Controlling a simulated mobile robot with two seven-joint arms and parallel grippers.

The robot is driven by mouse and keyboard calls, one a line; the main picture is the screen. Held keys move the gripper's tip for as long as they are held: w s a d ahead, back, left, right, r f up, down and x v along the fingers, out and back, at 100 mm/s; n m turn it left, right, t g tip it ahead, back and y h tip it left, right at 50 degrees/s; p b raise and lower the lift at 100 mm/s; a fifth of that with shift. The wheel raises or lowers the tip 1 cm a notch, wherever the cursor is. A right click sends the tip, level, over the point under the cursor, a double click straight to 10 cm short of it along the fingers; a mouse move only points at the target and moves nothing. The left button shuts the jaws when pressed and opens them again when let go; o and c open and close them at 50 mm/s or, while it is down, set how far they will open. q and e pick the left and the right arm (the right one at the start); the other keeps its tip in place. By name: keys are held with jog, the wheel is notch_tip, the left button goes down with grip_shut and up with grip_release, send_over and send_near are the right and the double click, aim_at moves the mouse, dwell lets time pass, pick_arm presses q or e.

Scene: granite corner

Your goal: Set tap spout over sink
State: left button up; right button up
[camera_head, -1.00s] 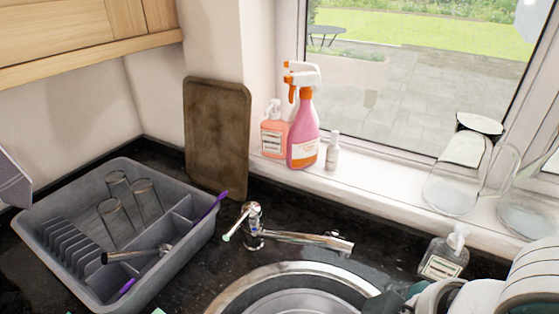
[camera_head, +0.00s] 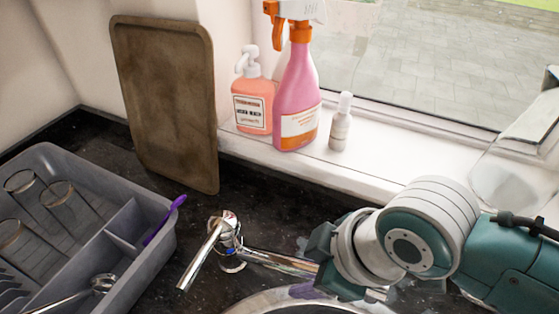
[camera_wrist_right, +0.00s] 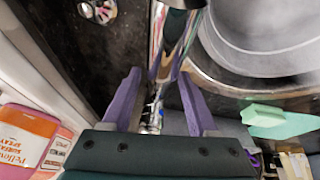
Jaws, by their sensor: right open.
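The chrome tap (camera_head: 229,243) stands on the dark worktop behind the sink (camera_head: 262,303). Its lever points to the lower left, and its spout (camera_head: 277,262) runs right along the back of the sink rim. The spout's far end is hidden by my right gripper (camera_head: 303,276). In the right wrist view the purple fingers of my right gripper (camera_wrist_right: 160,88) are open, one on each side of the spout (camera_wrist_right: 178,38). I cannot tell whether either finger touches it. The sink bowl (camera_wrist_right: 265,35) shows beside the spout. My left gripper is not in view.
A grey dish rack (camera_head: 150,245) with glasses stands left of the tap. A brown board (camera_head: 165,100) leans on the wall. A pink spray bottle (camera_head: 297,95), an orange soap bottle (camera_head: 252,98) and a small white bottle (camera_head: 341,122) stand on the sill. A green sponge (camera_wrist_right: 265,115) lies by the sink.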

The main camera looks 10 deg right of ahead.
aim_at(300, 273)
jog(key=shift+b+x, duration=0.45)
jog(key=shift+x, duration=1.25)
grip_shut()
